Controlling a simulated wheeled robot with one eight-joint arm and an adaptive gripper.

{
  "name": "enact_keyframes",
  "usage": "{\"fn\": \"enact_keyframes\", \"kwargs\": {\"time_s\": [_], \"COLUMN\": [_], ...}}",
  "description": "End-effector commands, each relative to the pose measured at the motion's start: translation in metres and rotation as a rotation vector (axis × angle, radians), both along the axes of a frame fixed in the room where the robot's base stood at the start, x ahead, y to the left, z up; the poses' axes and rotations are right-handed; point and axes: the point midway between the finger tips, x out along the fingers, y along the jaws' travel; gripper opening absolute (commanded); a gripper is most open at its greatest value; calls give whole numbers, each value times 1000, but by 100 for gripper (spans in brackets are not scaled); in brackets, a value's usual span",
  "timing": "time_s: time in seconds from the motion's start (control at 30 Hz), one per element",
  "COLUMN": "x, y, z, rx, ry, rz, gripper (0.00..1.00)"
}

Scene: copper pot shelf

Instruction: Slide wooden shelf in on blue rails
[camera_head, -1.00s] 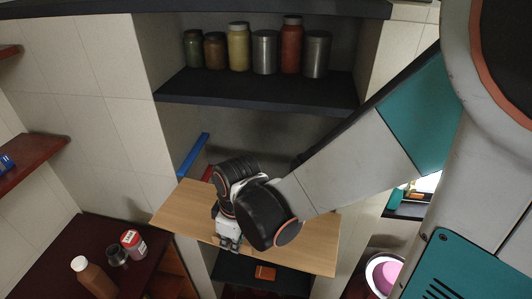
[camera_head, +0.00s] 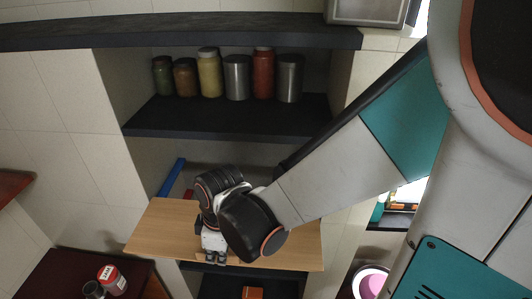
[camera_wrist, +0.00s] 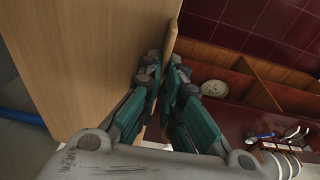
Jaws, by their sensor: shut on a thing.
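A light wooden shelf board (camera_head: 160,226) is held roughly level in front of the shelf niche, below the dark shelf with jars. My gripper (camera_head: 214,258) is shut on its front edge, left of the board's middle. In the wrist view the board (camera_wrist: 85,60) fills the left side, and my gripper (camera_wrist: 163,68) has its fingers on either side of the edge. A blue rail (camera_head: 171,177) runs along the niche's left wall, behind and above the board's left end. It also shows in the wrist view (camera_wrist: 22,115). The right rail is hidden behind my arm.
Several jars and canisters (camera_head: 237,77) stand on the dark shelf (camera_head: 215,120) above. A lower dark shelf (camera_head: 250,284) holds an orange item (camera_head: 252,293). A dark red side table (camera_head: 60,271) with containers is at the lower left. Tiled walls flank the niche.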

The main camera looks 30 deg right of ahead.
Motion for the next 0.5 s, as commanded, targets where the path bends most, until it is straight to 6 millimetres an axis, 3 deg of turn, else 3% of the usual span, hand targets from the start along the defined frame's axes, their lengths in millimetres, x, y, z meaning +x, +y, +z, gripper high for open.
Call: {"fn": "enact_keyframes", "kwargs": {"time_s": [0.5], "x": [24], "y": [-19], "z": [-3], "rx": [0], "ry": [-1], "rz": [-1], "gripper": [0]}}
